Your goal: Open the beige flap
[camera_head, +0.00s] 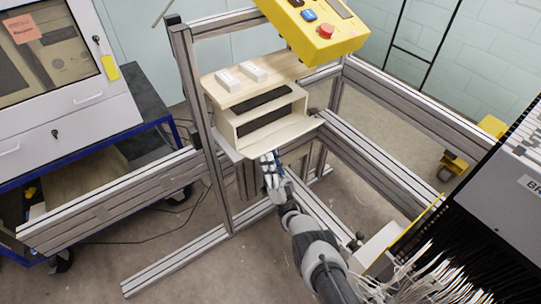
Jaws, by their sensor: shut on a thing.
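The beige flap (284,134) is on the front of a small beige box (243,107) mounted on the metal frame. The flap is swung down and sticks out from the box, roughly level. The box's dark opening shows above it. My gripper (268,160) is at the flap's front edge, reaching up from below right. Its fingers are shut on that edge; the exact contact is small and partly hidden.
Two white blocks (242,76) sit on the box's top board. A yellow control box (316,30) with a red button hangs above right. Aluminium rails (380,165) surround the box. A dark machine with many threads (445,265) is at lower right.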

